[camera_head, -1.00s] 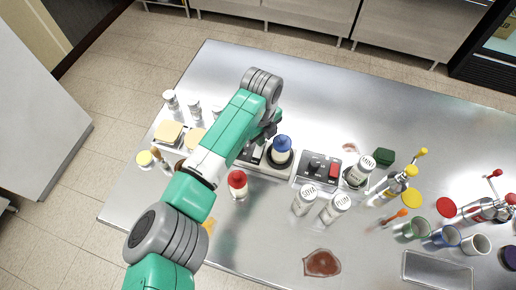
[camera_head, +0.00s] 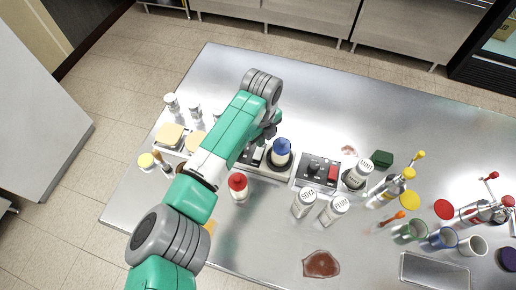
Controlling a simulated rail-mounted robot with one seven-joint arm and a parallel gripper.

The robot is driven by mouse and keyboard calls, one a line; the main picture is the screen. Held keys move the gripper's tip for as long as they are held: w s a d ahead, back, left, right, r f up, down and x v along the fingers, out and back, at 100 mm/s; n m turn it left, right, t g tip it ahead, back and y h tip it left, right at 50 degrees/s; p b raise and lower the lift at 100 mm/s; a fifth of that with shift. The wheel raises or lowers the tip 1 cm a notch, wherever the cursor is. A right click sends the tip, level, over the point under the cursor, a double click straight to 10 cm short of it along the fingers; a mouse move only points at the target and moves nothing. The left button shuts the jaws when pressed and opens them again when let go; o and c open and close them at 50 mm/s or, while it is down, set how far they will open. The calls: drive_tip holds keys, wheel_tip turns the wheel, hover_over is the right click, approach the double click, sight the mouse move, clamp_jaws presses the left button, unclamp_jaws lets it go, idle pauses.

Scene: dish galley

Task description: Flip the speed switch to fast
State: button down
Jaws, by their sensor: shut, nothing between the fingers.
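My gripper (camera_head: 266,134) is shut and empty. It points down over a low panel (camera_head: 267,171) left of the control box, beside a blue-capped bottle. A small pale part (camera_head: 258,155) shows on that panel just below the fingertips; it may be the speed switch, but it is too small to read its position. I cannot tell whether the fingertips touch it. The control box (camera_head: 318,171) to the right has a black knob (camera_head: 315,163) and a red part (camera_head: 333,174). My arm hides the panel's left end.
The blue-capped bottle (camera_head: 281,152) stands close right of my gripper. A red-capped bottle (camera_head: 238,187) stands in front. White bottles (camera_head: 303,203) stand near the control box. Cups and dispensers crowd the right. The back of the steel table (camera_head: 330,100) is clear.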

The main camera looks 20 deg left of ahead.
wheel_tip(320, 180, up, 5)
drive_tip(key=p, duration=0.3)
drive_tip(key=shift+p, duration=0.35)
